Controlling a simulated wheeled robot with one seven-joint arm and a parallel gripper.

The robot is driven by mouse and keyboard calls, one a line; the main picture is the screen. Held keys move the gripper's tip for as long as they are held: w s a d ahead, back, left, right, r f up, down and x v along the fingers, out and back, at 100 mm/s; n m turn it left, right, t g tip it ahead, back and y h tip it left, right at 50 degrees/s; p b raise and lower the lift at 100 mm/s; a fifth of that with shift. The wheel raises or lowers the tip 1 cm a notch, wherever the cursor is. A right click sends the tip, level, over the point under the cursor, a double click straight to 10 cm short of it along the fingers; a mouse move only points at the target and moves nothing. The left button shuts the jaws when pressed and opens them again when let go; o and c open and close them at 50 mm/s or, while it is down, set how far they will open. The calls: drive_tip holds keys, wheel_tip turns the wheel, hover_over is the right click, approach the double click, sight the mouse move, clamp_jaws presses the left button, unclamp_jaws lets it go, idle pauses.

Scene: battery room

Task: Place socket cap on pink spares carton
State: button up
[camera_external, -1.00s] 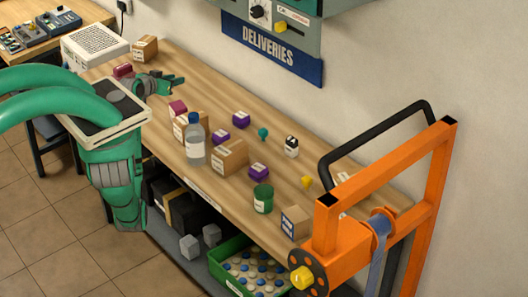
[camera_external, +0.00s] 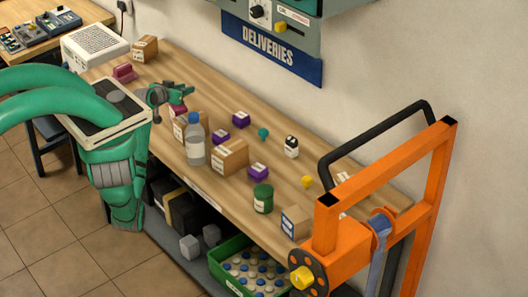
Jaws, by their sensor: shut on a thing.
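A small pink box, which looks like the pink spares carton (camera_external: 178,109), is on the workbench behind a brown box and a bottle. My gripper (camera_external: 183,91) is right above it, pointing down and to the right. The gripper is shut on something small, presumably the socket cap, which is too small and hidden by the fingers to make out. I cannot tell whether the held thing touches the pink box. A darker pink stepped object (camera_external: 125,73) lies further back left on the bench.
Purple boxes (camera_external: 241,119), another brown box (camera_external: 230,157) and a green jar (camera_external: 263,199) spread to the right. An orange frame (camera_external: 385,165) stands at the right end.

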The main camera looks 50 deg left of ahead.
drive_tip(key=shift+f, duration=0.5)
drive_tip(key=shift+f, duration=0.1)
drive_tip(key=o, duration=1)
drive_tip(key=v, duration=1.2)
